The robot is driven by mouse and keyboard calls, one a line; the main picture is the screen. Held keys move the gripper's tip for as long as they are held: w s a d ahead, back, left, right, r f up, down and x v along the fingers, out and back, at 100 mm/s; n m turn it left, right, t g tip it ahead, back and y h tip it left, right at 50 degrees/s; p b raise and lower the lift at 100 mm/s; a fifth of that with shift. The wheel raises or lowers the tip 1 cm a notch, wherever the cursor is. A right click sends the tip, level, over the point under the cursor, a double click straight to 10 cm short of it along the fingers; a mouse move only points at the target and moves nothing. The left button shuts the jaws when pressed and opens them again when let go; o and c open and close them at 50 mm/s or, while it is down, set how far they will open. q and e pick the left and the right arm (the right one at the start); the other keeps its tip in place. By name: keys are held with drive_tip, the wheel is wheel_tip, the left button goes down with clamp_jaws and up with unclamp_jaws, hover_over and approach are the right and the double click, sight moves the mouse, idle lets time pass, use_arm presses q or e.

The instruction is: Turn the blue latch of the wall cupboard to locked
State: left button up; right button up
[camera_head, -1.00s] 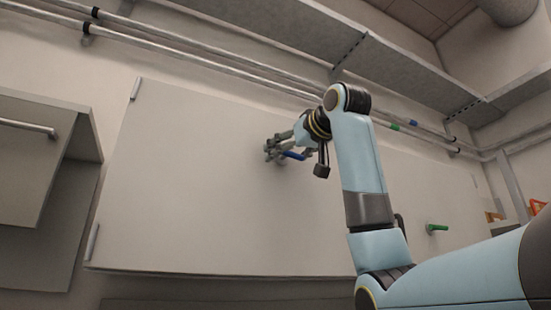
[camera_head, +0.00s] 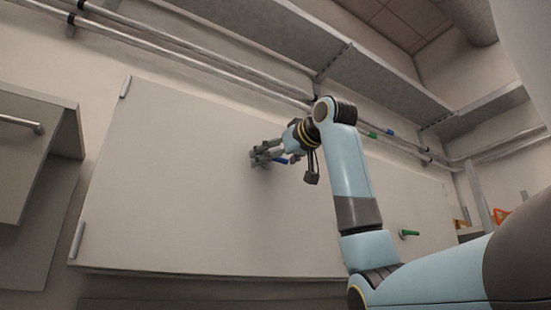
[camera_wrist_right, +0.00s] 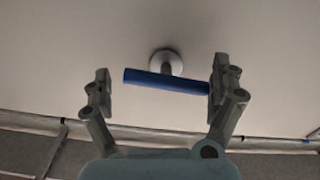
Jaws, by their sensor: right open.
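The blue latch (camera_wrist_right: 165,81) is a bar on a round grey mount (camera_wrist_right: 166,61) on the pale cupboard door. In the right wrist view it lies nearly level, tilted slightly down to the right. My right gripper (camera_wrist_right: 160,90) is open, its fingers at either end of the bar. The right finger overlaps or touches the bar's right end; the left finger stands apart from the left end. In the head view the right gripper (camera_head: 263,156) is at the door, with a little of the blue latch (camera_head: 282,161) showing beside it. My left gripper is not in view.
The wide cupboard door (camera_head: 170,190) fills the middle. A green handle (camera_head: 409,233) is on the right. A grey cabinet (camera_head: 30,150) stands at the left. Pipes (camera_head: 200,42) and a shelf (camera_head: 265,30) run above.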

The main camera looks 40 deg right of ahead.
drive_tip(key=shift+s+a, duration=0.15)
drive_tip(key=shift+a, duration=0.05)
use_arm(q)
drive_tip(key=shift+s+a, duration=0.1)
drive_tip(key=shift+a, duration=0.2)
use_arm(e)
drive_tip(key=v, duration=1.1)
drive_tip(key=shift+s, duration=0.35)
drive_tip(key=shift+w+d+f, duration=0.1)
drive_tip(key=shift+f, duration=0.05)
